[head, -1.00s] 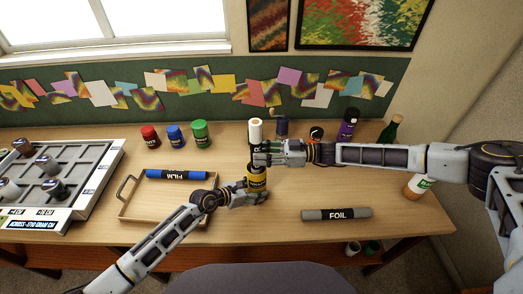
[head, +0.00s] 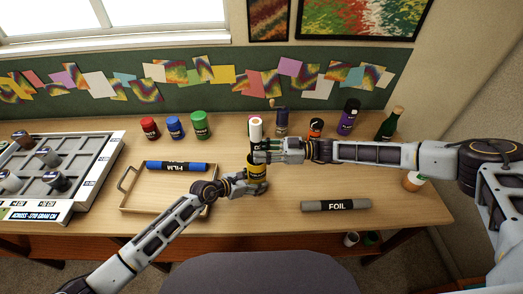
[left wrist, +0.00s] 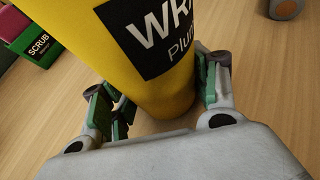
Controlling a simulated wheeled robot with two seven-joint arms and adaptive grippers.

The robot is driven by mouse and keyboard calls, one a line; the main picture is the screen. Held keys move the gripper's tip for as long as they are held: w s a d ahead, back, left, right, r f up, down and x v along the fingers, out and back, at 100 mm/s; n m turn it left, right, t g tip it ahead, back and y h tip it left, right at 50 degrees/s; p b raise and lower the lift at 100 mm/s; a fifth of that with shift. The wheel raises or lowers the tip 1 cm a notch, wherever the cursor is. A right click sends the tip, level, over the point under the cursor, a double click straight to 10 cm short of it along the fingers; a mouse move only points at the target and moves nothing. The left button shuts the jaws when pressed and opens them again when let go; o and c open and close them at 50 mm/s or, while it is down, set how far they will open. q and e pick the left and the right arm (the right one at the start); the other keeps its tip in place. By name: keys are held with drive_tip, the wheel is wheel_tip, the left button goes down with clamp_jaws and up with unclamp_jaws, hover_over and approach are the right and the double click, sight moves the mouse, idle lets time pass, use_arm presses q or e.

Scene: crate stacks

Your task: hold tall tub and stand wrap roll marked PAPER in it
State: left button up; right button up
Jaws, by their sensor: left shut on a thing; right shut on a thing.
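A yellow tall tub (head: 258,173) stands upright on the table in the head view. My left gripper (head: 262,186) is shut around its lower part. In the left wrist view the tub (left wrist: 135,50) fills the middle between the fingers, with a black label starting "WR". A white roll (head: 256,130) with a dark label, only partly readable, stands upright over the tub. My right gripper (head: 268,151) is shut on it near the tub's mouth. My right fingers hide the roll's lower end, so I cannot tell how far it is inside.
A grey FOIL roll (head: 336,206) lies at right. A blue FILM roll (head: 177,166) lies in a wooden tray (head: 165,205) at left. Red (head: 150,128), blue (head: 175,127) and green (head: 200,124) jars stand behind. A purple bottle (head: 349,115) and a green bottle (head: 388,124) stand back right.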

drive_tip(key=o, duration=1.2)
drive_tip(key=shift+c, duration=0.2)
drive_tip(key=shift+d, duration=0.15)
drive_tip(key=d, duration=1.1)
drive_tip(key=shift+d, duration=0.35)
use_arm(q)
drive_tip(key=o, duration=0.8)
drive_tip(key=shift+o, duration=0.2)
drive_tip(key=shift+a, duration=0.1)
